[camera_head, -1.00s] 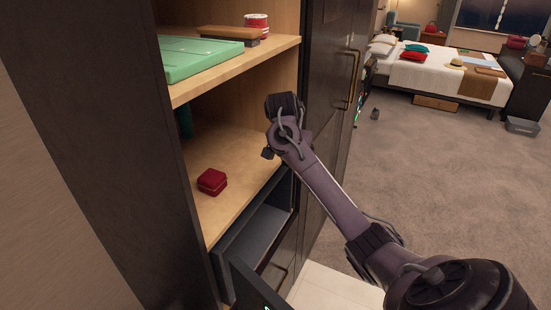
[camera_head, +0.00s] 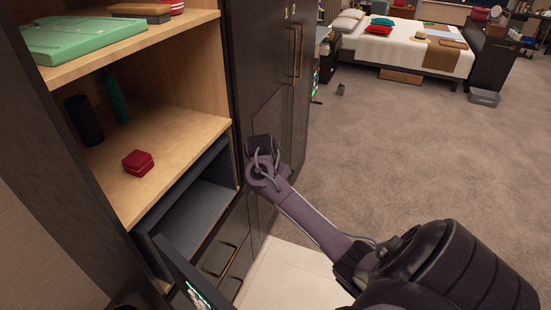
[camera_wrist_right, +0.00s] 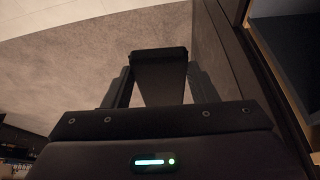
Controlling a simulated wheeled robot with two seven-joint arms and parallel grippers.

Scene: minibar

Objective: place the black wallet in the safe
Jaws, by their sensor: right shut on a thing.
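The black wallet (camera_wrist_right: 159,65) is held between the two fingers of my right gripper (camera_wrist_right: 158,88) in the right wrist view. In the head view my right gripper (camera_head: 262,150) is in front of the dark cabinet front, just right of the safe, and the wallet cannot be made out there. The safe (camera_head: 197,212) is a dark grey box under the wooden shelf. Its front is open and the visible part of its inside looks empty. Its door (camera_head: 182,277), with a lit green panel, is swung outward at the bottom. My left gripper is not in view.
A red box (camera_head: 138,162), a black cylinder (camera_head: 84,120) and a green bottle-like item (camera_head: 113,95) stand on the shelf (camera_head: 180,138) above the safe. A green case (camera_head: 85,38) lies on the upper shelf. Tall cabinet doors (camera_head: 268,60) stand at right. Carpet beyond is open.

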